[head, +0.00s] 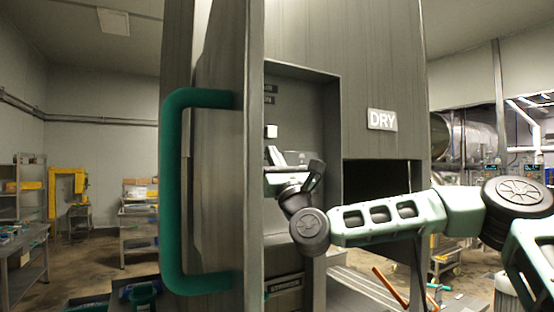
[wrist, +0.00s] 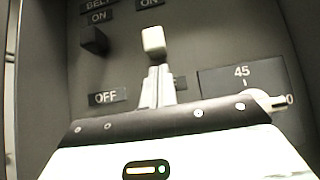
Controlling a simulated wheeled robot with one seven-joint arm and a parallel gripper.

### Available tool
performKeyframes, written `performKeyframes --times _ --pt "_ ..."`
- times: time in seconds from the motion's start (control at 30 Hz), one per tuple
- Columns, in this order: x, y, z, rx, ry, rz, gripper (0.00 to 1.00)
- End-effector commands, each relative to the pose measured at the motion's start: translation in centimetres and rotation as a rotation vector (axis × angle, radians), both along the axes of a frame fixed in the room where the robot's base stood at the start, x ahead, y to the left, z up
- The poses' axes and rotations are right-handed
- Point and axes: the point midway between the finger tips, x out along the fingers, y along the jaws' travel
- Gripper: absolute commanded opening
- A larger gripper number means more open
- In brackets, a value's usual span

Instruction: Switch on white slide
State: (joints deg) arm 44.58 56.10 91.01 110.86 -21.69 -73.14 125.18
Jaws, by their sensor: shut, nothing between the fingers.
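The white slide (wrist: 153,41) is a small white block on the dark panel in the wrist view. It sits high, just under an ON label (wrist: 149,3). In the head view it shows as a small white square (head: 271,131) in the recess. My gripper (wrist: 157,72) is shut and empty, its fingers pointing up at the underside of the white slide. I cannot tell whether the tips touch it. In the head view my gripper (head: 273,153) reaches into the recess. The panel directly behind the fingers is hidden.
A black slide (wrist: 93,40) sits left of the white one, below a BELT ON label and above an OFF label (wrist: 107,97). A dial plate marked 45 (wrist: 242,72) is at right. A teal door handle (head: 180,190) stands left of the recess.

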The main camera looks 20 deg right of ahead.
Motion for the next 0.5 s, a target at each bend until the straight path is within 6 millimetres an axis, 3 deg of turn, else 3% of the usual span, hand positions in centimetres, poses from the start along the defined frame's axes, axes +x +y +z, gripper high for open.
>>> performKeyframes --times 0.13,0.5 --pt "0.04 -0.05 1.17 0.000 0.001 -0.001 0.00" --pt "0.02 -0.07 1.29 0.001 0.001 -0.001 0.00"
